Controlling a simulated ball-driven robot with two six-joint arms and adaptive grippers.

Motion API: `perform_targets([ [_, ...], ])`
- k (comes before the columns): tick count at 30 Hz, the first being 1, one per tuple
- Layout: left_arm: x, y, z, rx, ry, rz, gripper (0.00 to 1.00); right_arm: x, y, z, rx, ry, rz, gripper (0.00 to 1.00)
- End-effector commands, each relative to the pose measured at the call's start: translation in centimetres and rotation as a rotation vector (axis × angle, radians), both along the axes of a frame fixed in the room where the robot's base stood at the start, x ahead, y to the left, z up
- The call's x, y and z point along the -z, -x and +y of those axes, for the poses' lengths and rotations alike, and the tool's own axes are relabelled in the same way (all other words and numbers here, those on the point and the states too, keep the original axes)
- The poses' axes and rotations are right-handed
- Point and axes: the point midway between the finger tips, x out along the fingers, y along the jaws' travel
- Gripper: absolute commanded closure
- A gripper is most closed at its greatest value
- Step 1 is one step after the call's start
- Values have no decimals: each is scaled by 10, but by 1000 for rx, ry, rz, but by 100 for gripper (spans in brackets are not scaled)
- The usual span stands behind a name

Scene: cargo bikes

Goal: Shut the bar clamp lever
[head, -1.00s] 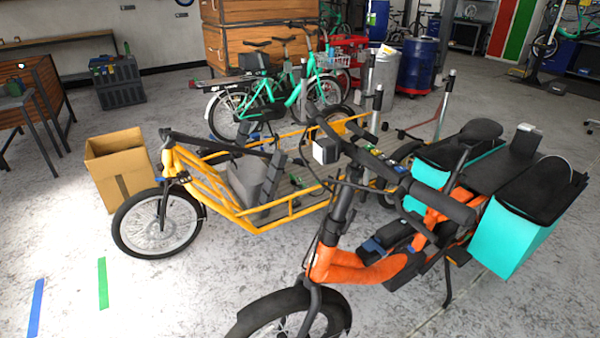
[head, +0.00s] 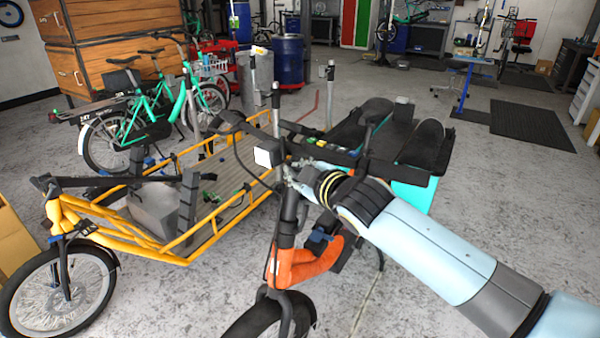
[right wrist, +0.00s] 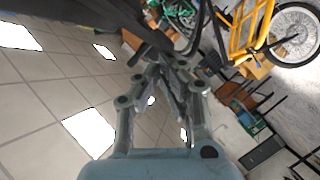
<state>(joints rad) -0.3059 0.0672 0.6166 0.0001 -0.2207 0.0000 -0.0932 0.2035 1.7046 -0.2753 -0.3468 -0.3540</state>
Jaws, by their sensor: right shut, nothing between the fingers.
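The orange cargo bike (head: 292,266) stands at the front centre in the head view, with its dark stem and handlebar (head: 312,150) above the frame. My right arm comes in from the right. My right gripper (head: 290,178) is at the handlebar, close to the top of the stem; I cannot tell whether it touches. In the right wrist view the gripper's fingers (right wrist: 168,62) are shut and empty, close below a dark bar (right wrist: 95,32). I cannot make out the bar clamp lever; the gripper and wrist cover part of that area. My left gripper is not in view.
A square light (head: 267,157) sits in front of the handlebar. A yellow cargo bike (head: 190,255) stands close on the left. Teal side bags (head: 412,195) hang at the orange bike's rear. Grey posts (head: 330,95) stand behind. The floor at the right is open.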

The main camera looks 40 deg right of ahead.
Motion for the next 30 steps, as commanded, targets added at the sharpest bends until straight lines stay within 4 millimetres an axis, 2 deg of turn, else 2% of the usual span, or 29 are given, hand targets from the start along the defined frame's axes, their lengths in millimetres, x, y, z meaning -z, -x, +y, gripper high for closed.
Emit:
perform_targets([
  [1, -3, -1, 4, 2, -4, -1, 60, 1, -11, -1, 1, -2, -1, 100],
  [5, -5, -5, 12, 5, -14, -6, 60, 9, -37, -5, 1, -2, -1, 100],
  [8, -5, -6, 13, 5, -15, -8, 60, 23, -33, -18, 0, 2, 5, 100],
  [13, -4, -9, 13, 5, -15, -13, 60, 34, -33, -30, 0, 1, 2, 100],
  [26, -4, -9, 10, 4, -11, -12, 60, 38, -32, -34, 0, 0, 1, 100],
  [30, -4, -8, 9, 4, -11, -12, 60, 40, -27, -44, -1, 3, 2, 100],
])
